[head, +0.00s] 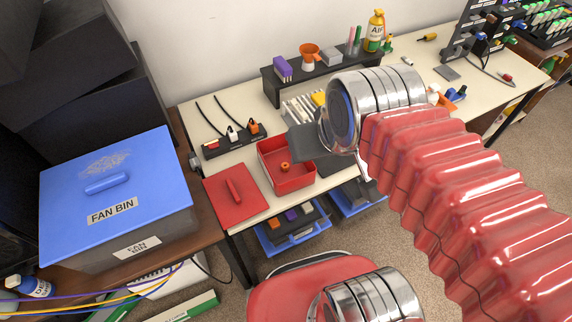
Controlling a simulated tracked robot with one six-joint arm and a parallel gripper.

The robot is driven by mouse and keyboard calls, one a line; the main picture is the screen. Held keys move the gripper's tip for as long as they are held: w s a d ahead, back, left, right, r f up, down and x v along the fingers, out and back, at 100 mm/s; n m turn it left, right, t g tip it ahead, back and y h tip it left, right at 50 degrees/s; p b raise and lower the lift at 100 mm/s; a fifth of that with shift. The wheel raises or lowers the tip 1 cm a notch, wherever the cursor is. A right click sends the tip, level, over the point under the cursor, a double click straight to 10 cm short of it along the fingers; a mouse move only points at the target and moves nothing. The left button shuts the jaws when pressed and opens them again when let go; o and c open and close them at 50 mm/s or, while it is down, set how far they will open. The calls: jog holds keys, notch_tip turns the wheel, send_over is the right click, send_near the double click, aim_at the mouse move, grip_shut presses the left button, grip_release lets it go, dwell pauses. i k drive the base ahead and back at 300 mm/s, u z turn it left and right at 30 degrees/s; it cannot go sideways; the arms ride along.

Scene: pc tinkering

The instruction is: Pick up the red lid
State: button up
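The red lid (250,206) lies flat on the cream table at its near left corner, with a raised bar handle on top. It is next to an open red box (293,182), which holds a small orange ring-like part. My gripper (304,143) shows as a dark grey shape at the end of my arm, above the table behind the red box. It is up and to the right of the lid and apart from it. My wrist hides part of the gripper, and its finger gap does not show.
A blue-lidded fan bin (125,215) stands left of the lid. A black power strip (236,140) with plugs lies behind it. A dark shelf (310,75) with small items stands at the back. Blue drawers (292,238) and a red seat (285,292) are below the table's front.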

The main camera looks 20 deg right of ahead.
aim_at(235, 197)
jog(key=u, duration=0.55)
jog(key=k, duration=1.35)
jog(key=u, duration=0.75)
jog(key=i, duration=1.55)
jog(key=z, duration=0.45)
